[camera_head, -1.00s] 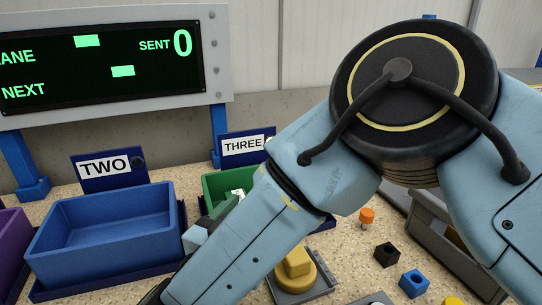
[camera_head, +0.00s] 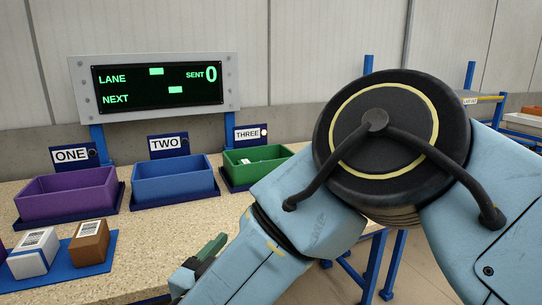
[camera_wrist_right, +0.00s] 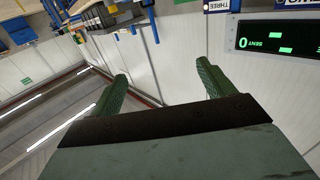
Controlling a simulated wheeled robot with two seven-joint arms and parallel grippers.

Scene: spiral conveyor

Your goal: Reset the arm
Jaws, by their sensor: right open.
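My right arm (camera_head: 291,221) crosses the right half of the head view and reaches down to the left. Its gripper (camera_wrist_right: 165,84) is open in the right wrist view, with two green fingers spread apart and nothing between them. In the head view the gripper shows only in part, low in the picture near the table's front edge, right of the brown box (camera_head: 90,242). My left gripper is not in view.
Purple (camera_head: 66,204), blue (camera_head: 173,188) and green (camera_head: 253,168) bins stand along the back of the speckled table (camera_head: 160,237). The green bin holds something white. A white box (camera_head: 33,253) and the brown box sit on a blue mat. A display (camera_head: 155,88) reads SENT 0.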

